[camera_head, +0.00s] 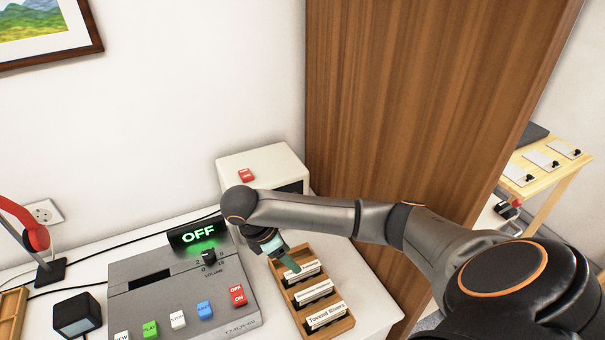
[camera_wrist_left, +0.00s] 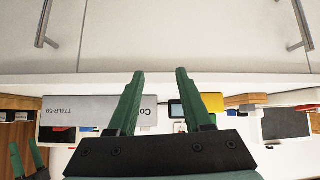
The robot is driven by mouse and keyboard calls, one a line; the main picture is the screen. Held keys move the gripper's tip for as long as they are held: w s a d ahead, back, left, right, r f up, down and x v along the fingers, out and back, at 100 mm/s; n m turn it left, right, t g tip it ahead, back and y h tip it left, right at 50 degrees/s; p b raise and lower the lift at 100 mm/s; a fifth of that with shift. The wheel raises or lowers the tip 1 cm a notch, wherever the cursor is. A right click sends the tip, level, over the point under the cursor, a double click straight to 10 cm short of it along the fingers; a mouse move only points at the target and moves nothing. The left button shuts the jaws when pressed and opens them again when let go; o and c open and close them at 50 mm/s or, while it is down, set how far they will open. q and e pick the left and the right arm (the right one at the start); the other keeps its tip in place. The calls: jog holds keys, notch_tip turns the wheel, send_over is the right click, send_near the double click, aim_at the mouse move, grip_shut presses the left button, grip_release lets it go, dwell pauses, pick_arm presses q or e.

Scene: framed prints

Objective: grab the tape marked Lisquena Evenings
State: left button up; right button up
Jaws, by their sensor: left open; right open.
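A wooden rack (camera_head: 345,331) holds a column of tapes with white labels at the right end of the white table. The nearest tape (camera_head: 327,316) has a label that seems to read "Towend Rivers". The middle tape (camera_head: 314,291) and the far tape (camera_head: 304,270) have labels too small to read, so I cannot tell which is Lisquena Evenings. My right gripper (camera_head: 285,262) is open above the far end of the rack, its green fingers partly covering the far tape. I cannot tell whether they touch it. My left gripper (camera_wrist_left: 160,74) is open and empty in the left wrist view.
A grey tape player (camera_head: 185,300) with an OFF display (camera_head: 198,234) and coloured buttons stands left of the rack. A white box (camera_head: 262,168) is behind the rack. A brown wooden panel (camera_head: 420,100) rises behind my right arm. A black cube (camera_head: 77,314) sits at left.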

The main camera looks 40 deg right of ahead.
aim_at(303, 276)
jog(key=x, duration=0.8)
jog(key=shift+w+d+f, duration=0.15)
jog(key=shift+f, duration=0.05)
jog(key=shift+f, duration=0.3)
dwell(0.4)
grip_shut()
dwell(0.4)
